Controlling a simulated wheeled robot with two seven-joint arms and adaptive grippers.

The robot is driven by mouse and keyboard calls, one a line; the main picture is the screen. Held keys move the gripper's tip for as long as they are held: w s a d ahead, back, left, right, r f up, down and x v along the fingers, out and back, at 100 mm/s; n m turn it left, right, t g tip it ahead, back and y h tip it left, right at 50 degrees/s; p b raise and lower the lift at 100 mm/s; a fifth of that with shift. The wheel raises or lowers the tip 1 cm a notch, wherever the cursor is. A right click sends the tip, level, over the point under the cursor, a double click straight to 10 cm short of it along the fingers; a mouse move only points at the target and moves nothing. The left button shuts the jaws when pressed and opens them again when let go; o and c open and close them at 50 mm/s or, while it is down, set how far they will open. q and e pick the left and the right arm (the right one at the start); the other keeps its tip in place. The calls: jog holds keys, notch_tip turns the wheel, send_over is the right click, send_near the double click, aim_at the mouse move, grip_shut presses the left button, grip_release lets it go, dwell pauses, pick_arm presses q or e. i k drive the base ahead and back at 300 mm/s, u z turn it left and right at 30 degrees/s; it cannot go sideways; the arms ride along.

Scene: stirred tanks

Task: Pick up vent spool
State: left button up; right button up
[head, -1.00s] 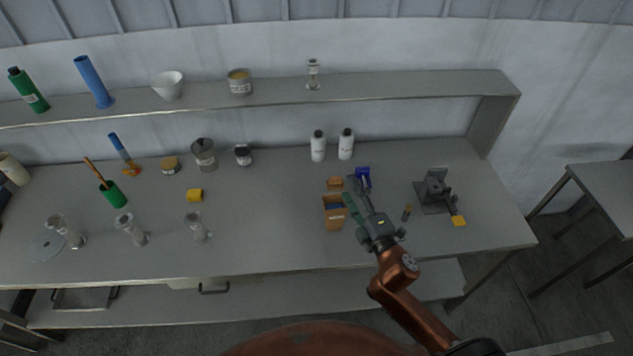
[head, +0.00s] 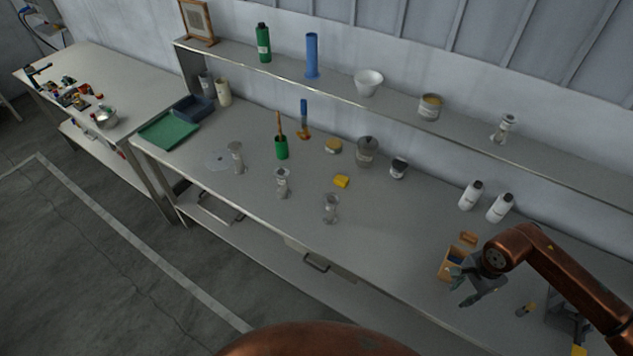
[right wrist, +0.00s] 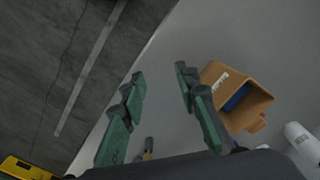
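Several clear flanged spool-like pieces are in the head view. Three stand along the front left of the bench: a left one (head: 237,158), a middle one (head: 282,183) and a right one (head: 330,208). Another spool-like piece (head: 503,129) stands on the raised shelf. Their labels are too small to read, so I cannot tell which is the vent spool. My right gripper (head: 464,290) is open and empty beside the cardboard box, far right of the three pieces. In the right wrist view its fingers (right wrist: 160,72) are spread with bare bench between them. My left gripper is out of view.
The open cardboard box (head: 449,266), with something blue inside, is close to my right fingers; it also shows in the wrist view (right wrist: 213,75). Two white bottles (head: 470,195) stand behind.

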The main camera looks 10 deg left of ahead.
aim_at(281, 173)
jog(key=u, duration=0.45)
jog(key=i, duration=1.1)
jog(key=u, duration=1.65)
